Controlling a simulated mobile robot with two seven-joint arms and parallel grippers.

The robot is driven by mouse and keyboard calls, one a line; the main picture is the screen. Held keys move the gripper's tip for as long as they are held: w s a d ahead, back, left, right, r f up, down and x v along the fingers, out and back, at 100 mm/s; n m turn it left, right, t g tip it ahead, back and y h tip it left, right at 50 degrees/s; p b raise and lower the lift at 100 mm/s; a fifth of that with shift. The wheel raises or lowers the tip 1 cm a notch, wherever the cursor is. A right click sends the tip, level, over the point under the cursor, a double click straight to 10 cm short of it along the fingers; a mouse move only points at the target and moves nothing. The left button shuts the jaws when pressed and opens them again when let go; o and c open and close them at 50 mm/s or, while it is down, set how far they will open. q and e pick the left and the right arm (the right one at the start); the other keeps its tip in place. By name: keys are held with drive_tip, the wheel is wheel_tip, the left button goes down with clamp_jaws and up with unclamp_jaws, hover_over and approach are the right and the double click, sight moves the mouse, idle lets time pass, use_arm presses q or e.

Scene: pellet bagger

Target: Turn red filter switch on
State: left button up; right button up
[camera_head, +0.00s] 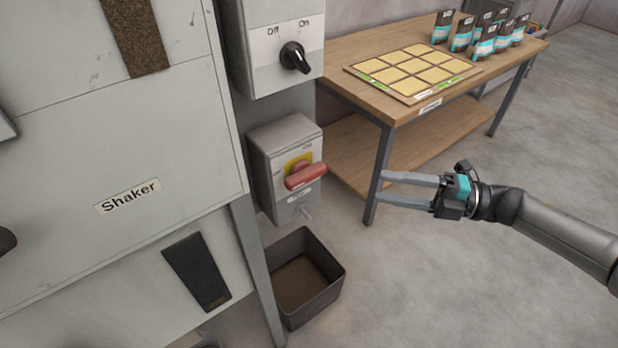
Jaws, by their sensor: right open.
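The red switch handle (305,176) sits on a yellow plate on the front of a grey switch box (273,184), right of the shaker cabinet. The handle lies roughly crosswise, tilted a little. The lettering on this box is too small to read clearly. My right gripper (383,189) is to the right of the red handle, clearly apart from it in the picture. Its two fingers point left, are spread apart and hold nothing. A dark shape at the left edge is too little shown to identify, and my left gripper does not show.
Above is another box with a black knob (294,57) marked Off and On. A dark bin (335,287) stands below the red switch. A wooden table (345,52) holds a gridded board (352,69) and several pouches (462,36). The shaker cabinet (120,130) fills the left. Floor at lower right is clear.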

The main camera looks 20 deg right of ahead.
sight(312, 178)
drive_tip(key=shift+n+g+y, duration=0.3)
drive_tip(key=shift+n+g, duration=0.3)
drive_tip(key=x, duration=1)
drive_tip(key=s+r+p+x, duration=0.1)
drive_tip(key=x, duration=0.4)
drive_tip(key=shift+w+a, duration=0.15)
drive_tip(key=shift+a, duration=0.3)
drive_tip(key=c, duration=0.9)
drive_tip(key=shift+d+r, duration=0.1)
clamp_jaws()
